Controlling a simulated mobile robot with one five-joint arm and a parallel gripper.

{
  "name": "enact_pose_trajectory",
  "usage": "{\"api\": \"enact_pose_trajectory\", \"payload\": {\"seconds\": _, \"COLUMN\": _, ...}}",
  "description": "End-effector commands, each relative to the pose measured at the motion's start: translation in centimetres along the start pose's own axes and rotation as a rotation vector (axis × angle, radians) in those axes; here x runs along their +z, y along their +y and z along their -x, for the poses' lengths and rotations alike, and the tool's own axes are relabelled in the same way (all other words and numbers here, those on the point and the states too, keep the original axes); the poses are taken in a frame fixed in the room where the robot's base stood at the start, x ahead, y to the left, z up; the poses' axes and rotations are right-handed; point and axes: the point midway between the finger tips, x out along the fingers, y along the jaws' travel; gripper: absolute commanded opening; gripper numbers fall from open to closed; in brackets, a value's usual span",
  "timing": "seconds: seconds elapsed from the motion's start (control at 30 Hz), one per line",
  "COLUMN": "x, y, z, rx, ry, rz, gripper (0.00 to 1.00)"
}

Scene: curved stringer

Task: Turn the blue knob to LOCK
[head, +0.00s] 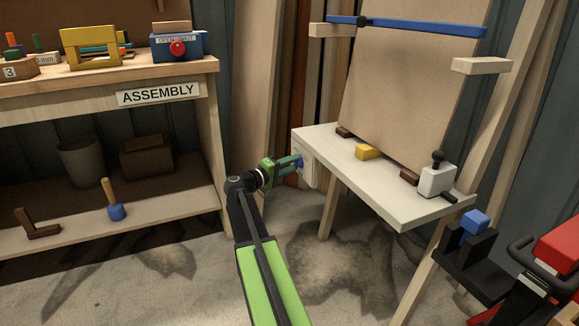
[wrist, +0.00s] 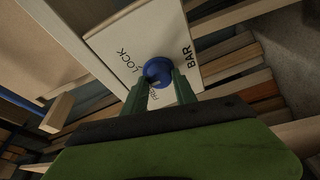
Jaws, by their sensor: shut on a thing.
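The blue knob (wrist: 158,71) sits on a white panel (wrist: 112,42) in the wrist view. "LOCK" is printed to the knob's left and "BAR" to its right. Another word below it is partly hidden between my fingers and seems to begin with "FR". My gripper (wrist: 160,84) has its green fingers on either side of the knob and is shut on it. In the head view my gripper (head: 298,163) reaches the panel (head: 309,167) at the table's left end; only a bit of the knob (head: 301,162) shows. I cannot tell which word the knob points to.
The white table (head: 400,190) carries a yellow block (head: 368,152), a grey-white block with a black knob (head: 437,180) and a leaning board (head: 410,90). A blue bar (head: 420,27) crosses above. The assembly bench (head: 100,80) stands at left. Floor between them is clear.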

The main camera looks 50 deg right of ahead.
Motion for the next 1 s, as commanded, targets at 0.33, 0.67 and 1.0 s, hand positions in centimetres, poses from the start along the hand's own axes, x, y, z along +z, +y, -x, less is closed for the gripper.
{"api": "enact_pose_trajectory", "payload": {"seconds": 0.33, "x": 0.0, "y": 0.0, "z": -0.2, "rx": 0.0, "ry": -0.001, "rz": 0.001, "gripper": 0.5}}
{"api": "enact_pose_trajectory", "payload": {"seconds": 0.67, "x": 0.0, "y": 0.0, "z": 0.0, "rx": -0.001, "ry": -0.001, "rz": 0.001, "gripper": 0.55}}
{"api": "enact_pose_trajectory", "payload": {"seconds": 1.0, "x": 0.0, "y": 0.0, "z": 6.8, "rx": -0.002, "ry": 0.003, "rz": 0.001, "gripper": 0.55}}
